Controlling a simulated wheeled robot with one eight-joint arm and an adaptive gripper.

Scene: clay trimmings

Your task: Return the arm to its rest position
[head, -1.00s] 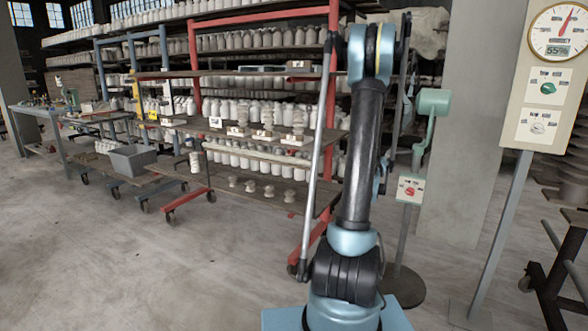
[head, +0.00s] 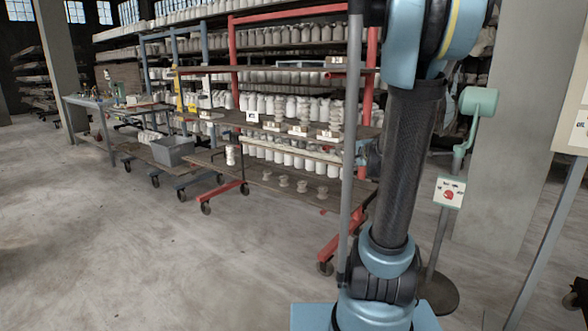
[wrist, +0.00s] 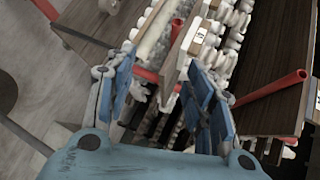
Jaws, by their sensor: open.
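My arm (head: 405,165) stands up at the right of centre in the head view, on its blue base. Its elbow is at the top edge, and the rest of the arm is largely out of that view. My gripper (wrist: 160,75) shows in the wrist view, with its two blue fingers spread apart and nothing seen held between them. Beyond the fingers are shelf boards, red rails and white pottery pieces, seen tilted. I cannot tell how far they are from the fingertips.
A red-framed rack (head: 236,75) of white bottles stands behind and left of my arm. A grey bin (head: 172,151) sits on a low cart further left. A post with a red button sign (head: 449,193) stands close right of my arm. The concrete floor at front left is clear.

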